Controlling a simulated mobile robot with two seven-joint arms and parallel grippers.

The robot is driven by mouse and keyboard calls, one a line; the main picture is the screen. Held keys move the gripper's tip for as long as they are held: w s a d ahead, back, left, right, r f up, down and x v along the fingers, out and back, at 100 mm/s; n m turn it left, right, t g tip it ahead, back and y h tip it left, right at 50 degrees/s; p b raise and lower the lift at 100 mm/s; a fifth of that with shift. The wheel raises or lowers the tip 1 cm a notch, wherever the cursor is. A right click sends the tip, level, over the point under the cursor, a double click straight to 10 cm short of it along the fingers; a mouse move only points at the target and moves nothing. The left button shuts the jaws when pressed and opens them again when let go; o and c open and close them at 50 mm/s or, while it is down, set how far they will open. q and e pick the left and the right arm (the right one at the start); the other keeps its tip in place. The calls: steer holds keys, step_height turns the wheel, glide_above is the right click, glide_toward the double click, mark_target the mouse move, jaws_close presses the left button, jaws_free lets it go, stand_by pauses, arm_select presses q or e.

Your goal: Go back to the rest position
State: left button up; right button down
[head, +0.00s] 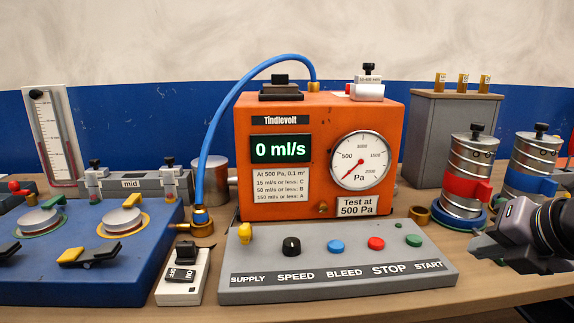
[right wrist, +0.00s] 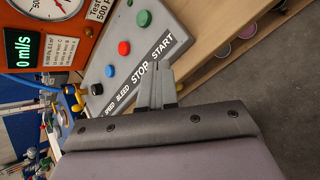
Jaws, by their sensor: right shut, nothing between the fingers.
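My right gripper (head: 484,247) is at the right edge of the head view, beside the right end of the grey control panel (head: 335,275). In the right wrist view its fingers (right wrist: 157,85) are shut together with nothing between them, near the STOP and START labels. I cannot tell whether they touch the panel. The orange Tindlevolt tester (head: 318,150) stands behind the panel, its display reading 0 ml/s and its dial needle low. My left gripper does not show.
A blue fixture (head: 90,265) with round clamps and a small switch box (head: 184,274) stand at left. A blue hose (head: 212,120) arches to the tester. Red-banded (head: 467,178) and blue-banded (head: 533,165) duct cylinders stand close behind my right gripper. A grey cabinet (head: 428,135) is behind them.

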steer(key=s+a+f+n+g+y+p, duration=0.1)
steer(key=s+a+f+g+y, duration=0.15)
steer(key=a+y, duration=0.6)
steer(key=s+a+f+n+g+y+p, duration=0.15)
steer(key=s+a+y, duration=0.35)
steer(key=a, duration=0.6)
steer(key=w+d+f+m+t+h+p, duration=0.1)
steer(key=d+f+m+t+h, duration=0.45)
steer(key=m, duration=0.65)
steer(key=w+d+f+m+t+h+p, duration=0.1)
steer(key=d+f+m+t+h+p, duration=0.2)
steer(key=f+m+t, duration=0.7)
steer(key=s+d+f+m+g+h, duration=0.1)
steer(key=s+f+m+g+h, duration=0.3)
steer(key=s+f+m+g, duration=0.3)
steer(key=s+f+g, duration=0.3)
steer(key=s+f, duration=0.1)
steer(key=f, duration=0.2)
steer(key=shift+s+f+h, duration=0.2)
steer(key=shift+s+h, duration=0.1)
steer(key=shift+s, duration=0.05)
